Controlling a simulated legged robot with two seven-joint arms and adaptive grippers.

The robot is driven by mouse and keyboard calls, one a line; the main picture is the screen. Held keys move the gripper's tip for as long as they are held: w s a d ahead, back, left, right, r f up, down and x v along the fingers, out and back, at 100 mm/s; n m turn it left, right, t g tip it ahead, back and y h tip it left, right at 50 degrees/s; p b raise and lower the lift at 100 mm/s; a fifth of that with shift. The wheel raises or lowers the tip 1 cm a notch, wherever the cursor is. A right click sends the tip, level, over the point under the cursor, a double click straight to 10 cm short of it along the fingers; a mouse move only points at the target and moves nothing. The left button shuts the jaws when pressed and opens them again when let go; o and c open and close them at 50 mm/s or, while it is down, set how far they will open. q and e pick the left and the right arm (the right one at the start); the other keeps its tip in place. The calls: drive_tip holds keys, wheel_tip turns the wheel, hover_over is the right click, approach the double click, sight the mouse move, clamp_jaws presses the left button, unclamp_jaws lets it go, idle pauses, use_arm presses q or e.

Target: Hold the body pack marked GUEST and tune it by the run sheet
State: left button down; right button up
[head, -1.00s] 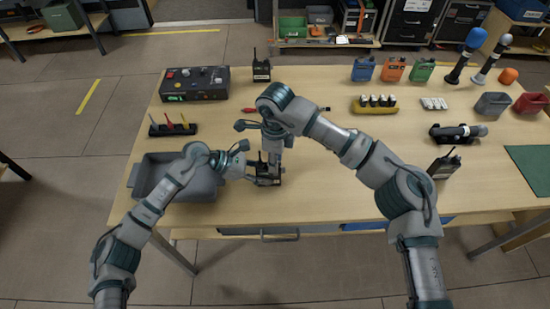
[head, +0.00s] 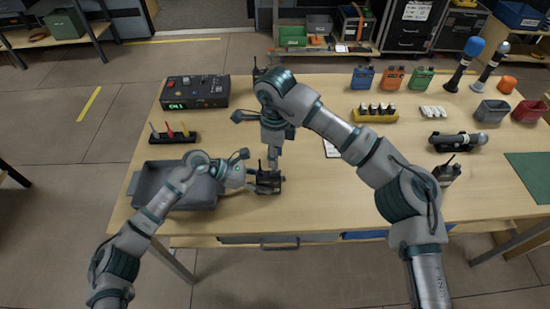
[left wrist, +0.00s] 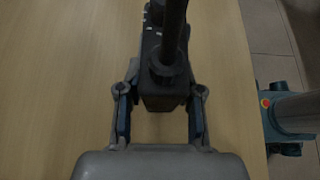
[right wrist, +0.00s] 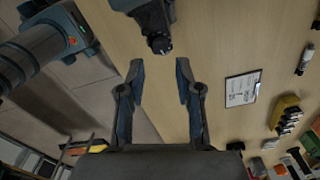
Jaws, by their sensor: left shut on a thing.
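A black body pack (head: 268,187) with a short antenna is at the near edge of the table, right of the grey bin. It also shows in the left wrist view (left wrist: 163,100). My left gripper (left wrist: 164,105) is shut on its sides; no GUEST marking is readable. My right gripper (right wrist: 160,75) is open and empty, above the pack in the head view (head: 274,160); the pack's dark end (right wrist: 158,42) shows beyond its fingertips. A clipboard with a white sheet (right wrist: 242,89), likely the run sheet, lies on the table, its text illegible. In the head view my right arm partly hides it.
A second pack (head: 447,172) stands at the right, partly behind my right arm. Another (head: 259,73) is at the back. A control box (head: 195,92) with a green display, a grey bin (head: 145,185) and a yellow battery holder (head: 376,116) surround the work area.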

use_arm(q)
drive_tip(key=c, duration=0.7)
unclamp_jaws()
